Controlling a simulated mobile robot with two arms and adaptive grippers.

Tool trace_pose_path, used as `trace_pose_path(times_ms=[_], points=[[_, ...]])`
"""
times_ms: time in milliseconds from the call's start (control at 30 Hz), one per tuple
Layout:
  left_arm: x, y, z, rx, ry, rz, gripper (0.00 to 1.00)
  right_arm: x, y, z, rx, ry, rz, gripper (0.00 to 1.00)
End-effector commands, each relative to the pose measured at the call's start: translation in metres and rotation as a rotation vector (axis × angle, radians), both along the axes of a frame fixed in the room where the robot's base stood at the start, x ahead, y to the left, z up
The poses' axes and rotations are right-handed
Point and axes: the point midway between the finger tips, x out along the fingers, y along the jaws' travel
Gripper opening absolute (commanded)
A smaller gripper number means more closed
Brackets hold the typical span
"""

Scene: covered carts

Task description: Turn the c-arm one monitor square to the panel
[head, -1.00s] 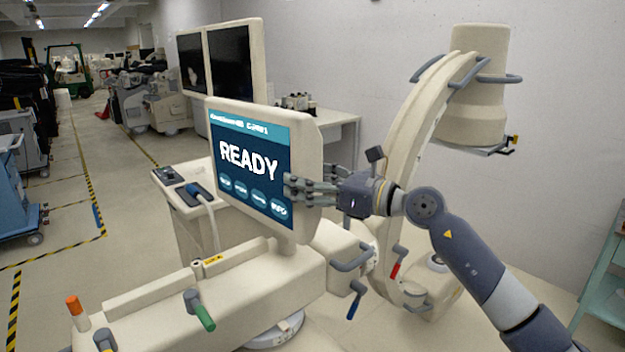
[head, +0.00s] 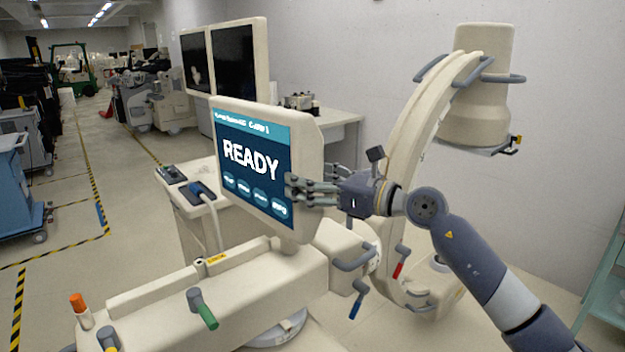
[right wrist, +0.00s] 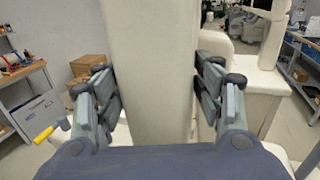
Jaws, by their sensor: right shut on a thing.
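The c-arm one monitor (head: 252,163) stands on the cream c-arm base (head: 240,290) in the middle of the head view. Its screen reads READY and faces left of me at an angle. In the right wrist view the cream monitor edge (right wrist: 150,75) stands between the two fingers of the gripper (right wrist: 155,95). My left gripper is not in view.
The cream C-shaped arm (head: 430,130) with grey handles rises behind my right arm. A double-screen cart (head: 265,60) stands behind the monitor. Handles with green (head: 207,316) and blue (head: 356,305) grips stick out near the base.

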Motion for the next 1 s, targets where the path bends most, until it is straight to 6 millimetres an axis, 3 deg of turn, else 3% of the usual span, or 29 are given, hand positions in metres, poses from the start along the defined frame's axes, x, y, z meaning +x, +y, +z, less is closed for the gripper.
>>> trace_pose_path(times_ms=[33,167,200,233,1000], points=[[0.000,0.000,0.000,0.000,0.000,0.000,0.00,-0.008,0.012,-0.001,0.002,0.007,0.029,0.19],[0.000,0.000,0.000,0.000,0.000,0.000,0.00,-0.008,0.012,-0.001,0.002,0.007,0.029,0.19],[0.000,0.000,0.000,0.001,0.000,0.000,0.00,-0.008,0.012,-0.001,0.002,0.007,0.029,0.71],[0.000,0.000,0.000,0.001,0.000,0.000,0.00,-0.008,0.012,-0.001,0.002,0.007,0.029,0.74],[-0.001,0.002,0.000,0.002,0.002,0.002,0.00,-0.006,0.002,0.000,0.002,0.001,0.013,0.74]])
